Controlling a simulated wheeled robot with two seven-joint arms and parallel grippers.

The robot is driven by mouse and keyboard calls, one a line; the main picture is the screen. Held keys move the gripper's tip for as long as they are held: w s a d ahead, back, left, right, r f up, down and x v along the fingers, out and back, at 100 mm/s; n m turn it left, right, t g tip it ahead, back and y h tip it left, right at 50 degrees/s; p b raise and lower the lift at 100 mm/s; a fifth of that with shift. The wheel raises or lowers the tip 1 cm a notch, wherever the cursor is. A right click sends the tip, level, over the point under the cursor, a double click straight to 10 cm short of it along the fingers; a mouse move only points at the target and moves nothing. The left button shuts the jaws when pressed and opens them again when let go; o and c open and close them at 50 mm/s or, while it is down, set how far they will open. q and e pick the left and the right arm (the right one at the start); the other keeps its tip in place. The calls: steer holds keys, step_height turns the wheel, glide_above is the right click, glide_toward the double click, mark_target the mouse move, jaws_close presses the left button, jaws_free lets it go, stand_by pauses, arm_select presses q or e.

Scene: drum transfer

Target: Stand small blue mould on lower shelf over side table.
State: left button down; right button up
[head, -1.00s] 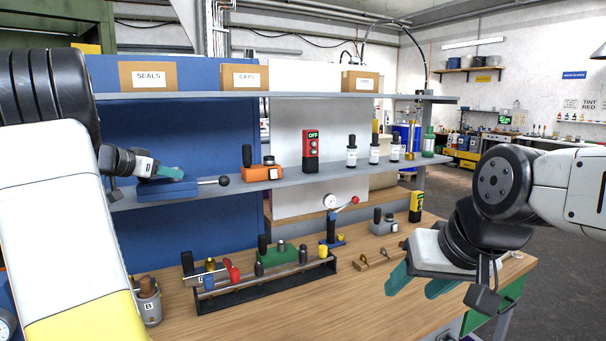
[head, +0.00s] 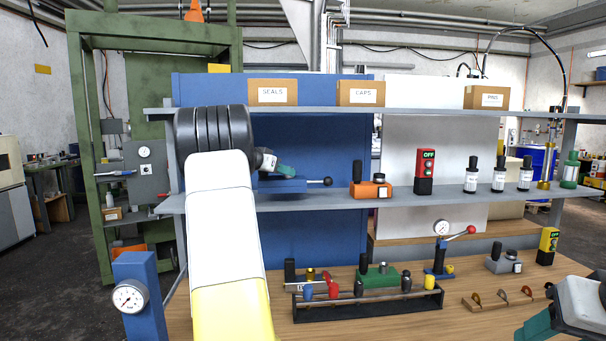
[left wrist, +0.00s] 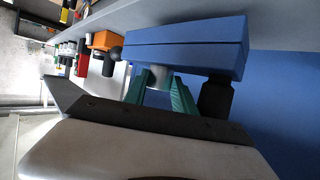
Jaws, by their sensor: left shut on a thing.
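The small blue mould (head: 290,186) is at the left part of the lower shelf (head: 400,199), with a black-knobbed rod pointing right. My left gripper (head: 284,171) is shut on it from the upper left. In the left wrist view the green fingers (left wrist: 160,92) close around a pale round post of the blue mould (left wrist: 185,48), next to a black grip. The mould is at the shelf's surface; whether it bears fully on it cannot be told. My right gripper (head: 538,326) is partly cut off at the bottom right; one green finger shows.
An orange mould (head: 371,189), a red OFF box (head: 424,172) and several bottles stand further right on the lower shelf. Labelled boxes stand on the upper shelf. Below, the wooden table (head: 400,322) carries a dark tool rack (head: 365,304). A blue gauge post (head: 141,300) stands left.

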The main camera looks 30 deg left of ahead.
mark_target(291, 178)
arm_select(q)
steer(key=w, duration=0.5)
steer(key=shift+w+f, duration=0.1)
steer(key=shift+w, duration=0.05)
steer(key=shift+f, duration=1.7)
steer(key=shift+f, duration=0.15)
steer(key=c, duration=1)
jaws_free()
steer(key=shift+f, duration=0.15)
